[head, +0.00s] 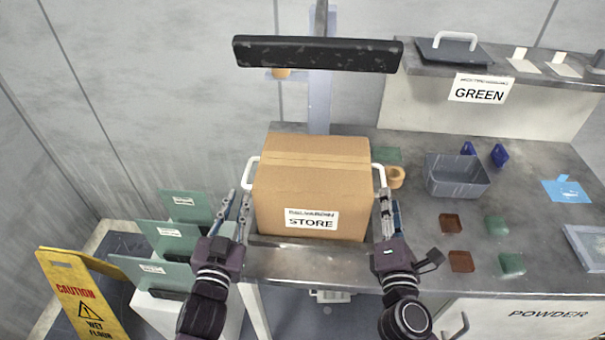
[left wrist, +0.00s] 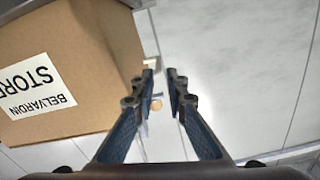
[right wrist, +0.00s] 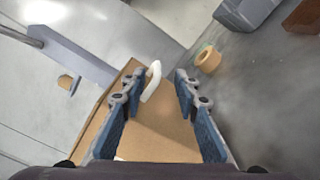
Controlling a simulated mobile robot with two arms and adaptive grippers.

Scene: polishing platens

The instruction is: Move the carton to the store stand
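The brown cardboard carton (head: 312,180) sits upright at the left part of the grey worktop, with a "STORE" label on its front. It has a white handle on each side, the left one (head: 248,172) and the right one (head: 379,174). My left gripper (head: 239,199) is open and empty beside the carton's left side; in the left wrist view the carton (left wrist: 95,60) lies left of the fingers. My right gripper (head: 387,198) is open at the right side; the right handle (right wrist: 152,81) shows near its left fingertip. I cannot identify a store stand.
A grey bin (head: 457,178), a tan roll (head: 396,177) and several small red and green blocks lie right of the carton. A raised shelf (head: 425,62) with a "GREEN" sign stands behind. A yellow wet-floor sign (head: 80,295) and green panels stand at lower left.

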